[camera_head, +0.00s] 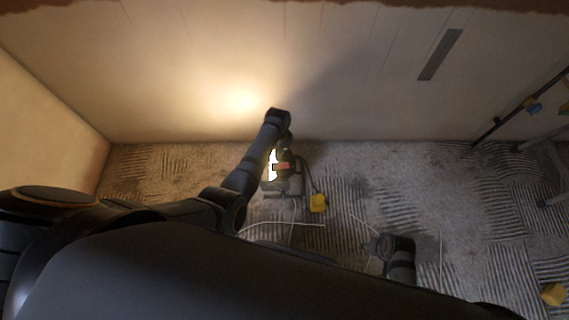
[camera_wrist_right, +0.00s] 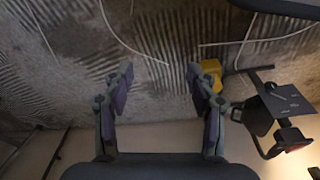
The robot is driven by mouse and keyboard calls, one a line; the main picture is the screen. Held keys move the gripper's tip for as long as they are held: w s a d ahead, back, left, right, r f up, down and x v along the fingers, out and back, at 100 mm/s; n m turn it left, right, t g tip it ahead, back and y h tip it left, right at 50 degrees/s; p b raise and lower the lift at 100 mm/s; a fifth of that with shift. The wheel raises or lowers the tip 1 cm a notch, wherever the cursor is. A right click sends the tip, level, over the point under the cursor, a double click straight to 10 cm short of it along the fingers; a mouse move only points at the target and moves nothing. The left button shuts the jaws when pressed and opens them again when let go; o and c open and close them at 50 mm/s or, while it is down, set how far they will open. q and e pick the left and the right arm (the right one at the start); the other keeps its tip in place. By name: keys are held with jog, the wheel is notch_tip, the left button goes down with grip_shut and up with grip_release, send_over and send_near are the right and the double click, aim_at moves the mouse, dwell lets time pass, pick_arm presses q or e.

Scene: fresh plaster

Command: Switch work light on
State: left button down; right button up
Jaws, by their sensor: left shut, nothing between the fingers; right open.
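The work light (camera_head: 293,187) stands on the floor near the wall in the head view. Its face shines bright white and a warm glow lies on the wall behind it. My left arm reaches over from the left, and its gripper (camera_head: 285,160) is shut and empty, right at the lamp. I cannot tell whether it touches the lamp, as the fingertips are mostly hidden. The dark lamp also shows at the right of the right wrist view (camera_wrist_right: 262,112). My right gripper (camera_wrist_right: 160,75) is open and empty above the floor, to the left of the lamp in that view.
A yellow box (camera_head: 318,203) lies beside the lamp, with a dark cable near it. Pale cables cross the ridged floor. A yellow block (camera_head: 552,294) lies at the far right. A grey strip (camera_head: 440,54) is on the wall; a dark pole (camera_head: 520,104) leans at right.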

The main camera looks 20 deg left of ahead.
pick_arm(q)
jog(key=shift+r+p, duration=0.5)
jog(key=shift+r, duration=0.1)
jog(key=shift+r+p, duration=0.55)
jog(key=shift+p, duration=0.1)
pick_arm(e)
jog(key=s+d+f, duration=0.2)
jog(key=s+f, duration=0.1)
jog(key=f, duration=0.3)
jog(key=shift+f, duration=0.4)
jog(key=shift+s, duration=0.1)
